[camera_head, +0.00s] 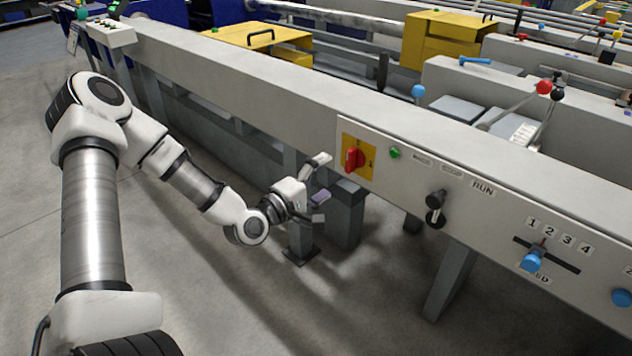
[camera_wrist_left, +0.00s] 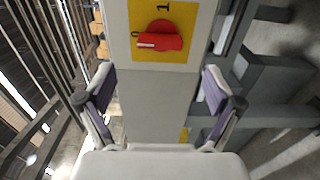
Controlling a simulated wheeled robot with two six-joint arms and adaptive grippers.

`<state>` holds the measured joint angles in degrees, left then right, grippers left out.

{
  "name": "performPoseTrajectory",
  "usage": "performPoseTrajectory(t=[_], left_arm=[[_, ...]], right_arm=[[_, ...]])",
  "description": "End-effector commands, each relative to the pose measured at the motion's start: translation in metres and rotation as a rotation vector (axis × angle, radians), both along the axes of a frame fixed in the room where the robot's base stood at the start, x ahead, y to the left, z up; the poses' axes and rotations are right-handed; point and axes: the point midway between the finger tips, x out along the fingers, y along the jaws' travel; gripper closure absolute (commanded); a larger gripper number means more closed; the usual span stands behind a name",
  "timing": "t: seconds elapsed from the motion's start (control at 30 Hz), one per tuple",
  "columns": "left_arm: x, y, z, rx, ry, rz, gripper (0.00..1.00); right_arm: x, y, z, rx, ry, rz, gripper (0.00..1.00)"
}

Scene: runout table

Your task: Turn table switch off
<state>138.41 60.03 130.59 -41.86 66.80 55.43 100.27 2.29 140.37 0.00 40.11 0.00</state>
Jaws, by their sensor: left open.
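The table switch is a red rotary handle (camera_head: 354,159) on a yellow plate (camera_head: 366,172), set in the front face of the grey runout table (camera_head: 270,112). In the left wrist view the red handle (camera_wrist_left: 160,42) lies crosswise on its yellow plate (camera_wrist_left: 178,14), with a "1" above it and a "0" at its left end. My left gripper (camera_head: 320,178) is open and empty, a short way left of the switch in the head view. In the left wrist view its two fingers (camera_wrist_left: 158,92) are spread wide, apart from the handle. My right gripper is not in view.
A green button (camera_head: 395,153), a black knob (camera_head: 435,205) and a blue-knobbed lever (camera_head: 532,261) sit right of the switch on the same panel. Table legs (camera_head: 345,215) stand below. The floor in front (camera_head: 200,300) is clear.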

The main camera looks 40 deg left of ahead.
Motion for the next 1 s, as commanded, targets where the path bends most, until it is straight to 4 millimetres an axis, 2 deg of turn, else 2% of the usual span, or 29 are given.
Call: performPoseTrajectory(t=[0.1,0.3,0.87,0.93,1.0], left_arm=[[-0.014,0.006,0.0,-0.005,0.003,0.012,0.08],[-0.027,0.003,0.0,-0.002,0.0,0.004,0.08],[-0.028,0.003,0.0,0.001,0.002,0.0,0.08],[-0.029,0.003,-0.004,0.002,0.008,0.001,0.08],[-0.032,0.0,-0.016,0.013,0.041,-0.009,0.08]], right_arm=[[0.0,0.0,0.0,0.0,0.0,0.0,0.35],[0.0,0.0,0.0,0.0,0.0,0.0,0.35],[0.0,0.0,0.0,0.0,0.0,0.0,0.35],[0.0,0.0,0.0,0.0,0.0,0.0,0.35],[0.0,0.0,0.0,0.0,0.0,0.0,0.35]])
